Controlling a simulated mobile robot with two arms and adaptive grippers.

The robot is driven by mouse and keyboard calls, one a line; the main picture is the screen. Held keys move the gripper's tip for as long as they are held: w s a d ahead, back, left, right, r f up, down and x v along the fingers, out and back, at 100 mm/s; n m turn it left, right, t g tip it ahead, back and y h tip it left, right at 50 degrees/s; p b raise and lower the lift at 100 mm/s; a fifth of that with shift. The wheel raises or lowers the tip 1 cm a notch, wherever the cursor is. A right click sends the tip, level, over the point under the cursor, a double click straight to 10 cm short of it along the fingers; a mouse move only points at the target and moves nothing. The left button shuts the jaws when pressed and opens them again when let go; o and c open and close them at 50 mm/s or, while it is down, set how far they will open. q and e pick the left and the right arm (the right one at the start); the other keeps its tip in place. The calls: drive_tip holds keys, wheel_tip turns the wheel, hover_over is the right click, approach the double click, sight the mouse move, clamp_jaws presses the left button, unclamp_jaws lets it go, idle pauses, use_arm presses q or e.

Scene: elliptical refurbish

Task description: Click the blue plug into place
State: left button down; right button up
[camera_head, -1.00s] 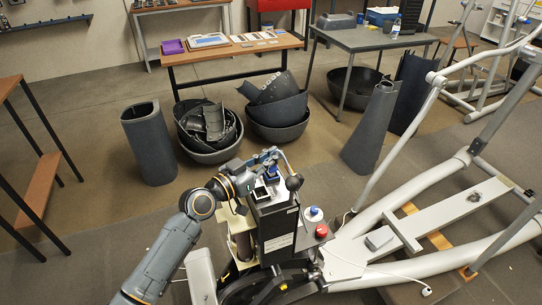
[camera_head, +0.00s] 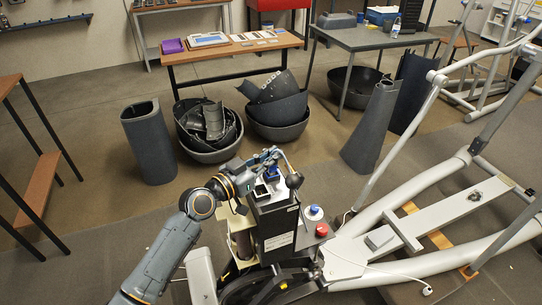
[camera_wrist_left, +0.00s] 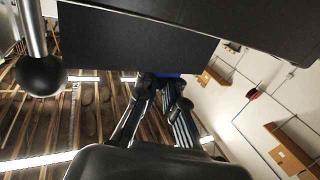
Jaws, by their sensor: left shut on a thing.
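The blue plug (camera_head: 272,175) shows at the top of the black upright column (camera_head: 277,218) of the elliptical trainer. My left gripper (camera_head: 274,162) reaches over the column top from the left and is shut on the plug. In the left wrist view, a strip of the blue plug (camera_wrist_left: 169,75) shows by my left fingertips (camera_wrist_left: 163,82), close to a dark panel. The fingers hide most of the plug, and I cannot tell how deep it sits. My right gripper is not in view.
A dark ball knob (camera_head: 294,181) sits right beside the column top. A blue-topped knob (camera_head: 314,211) and a red button (camera_head: 321,230) stand lower right. The white frame (camera_head: 430,225) extends right. Dark bowls (camera_head: 280,120) and curved shells (camera_head: 148,142) lie behind on the floor.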

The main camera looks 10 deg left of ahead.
use_arm(q)
drive_tip(key=shift+f+b, duration=0.45)
idle(0.5)
drive_tip(key=c, duration=1.4)
unclamp_jaws()
drive_tip(key=v, duration=1.2)
drive_tip(key=shift+f, duration=0.1)
